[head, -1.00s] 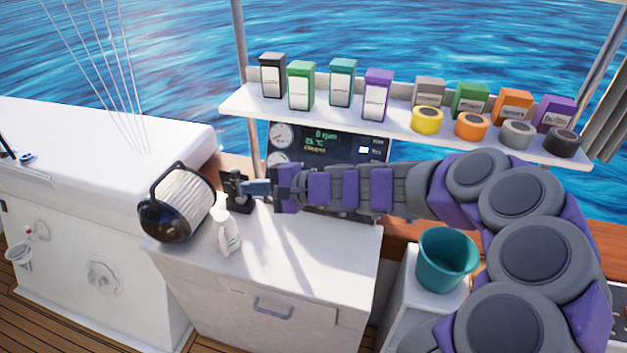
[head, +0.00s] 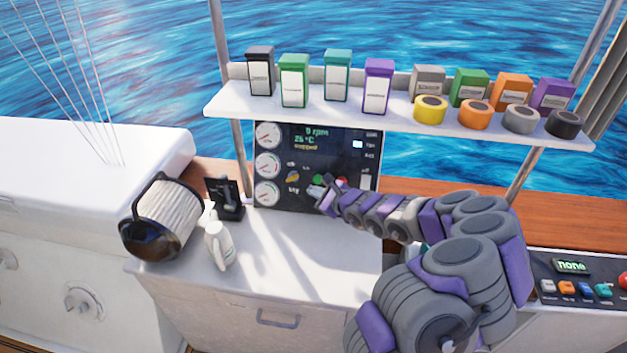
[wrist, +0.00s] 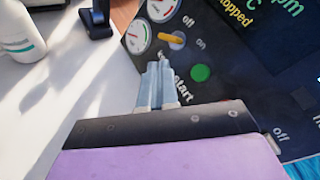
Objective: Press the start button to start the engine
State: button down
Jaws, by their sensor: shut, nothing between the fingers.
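The dark engine panel (head: 291,143) stands upright at the back of the white counter, under the shelf. Its display reads 0 rpm, 25 °C and stopped. The green start button (wrist: 201,73) shows in the wrist view, with the word start below it. The yellow key switch (wrist: 172,39) sits near the off and on labels. My gripper (wrist: 160,64) is shut and empty, its fingertips just left of the green button and close to the panel; contact cannot be told. In the head view my gripper (head: 328,183) is in front of the panel's lower part.
A shelf (head: 215,107) with boxes and tape rolls hangs above the panel. The counter's middle is clear.

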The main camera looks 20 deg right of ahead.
aim_at(319, 183)
jog(key=shift+d, duration=0.25)
jog(key=shift+w+d+f+p, duration=0.7)
jog(key=shift+w+p, duration=0.15)
jog(key=shift+w, duration=0.25)
jog(key=shift+w+d+f+p, duration=0.6)
jog(key=shift+w+p, duration=0.25)
jog(key=shift+w, duration=0.3)
jog(key=shift+w+d+f+p, duration=0.6)
jog(key=shift+w+d+p, duration=0.2)
jog(key=shift+w, duration=0.3)
jog(key=shift+w+f, duration=0.15)
jog(key=shift+w, duration=0.1)
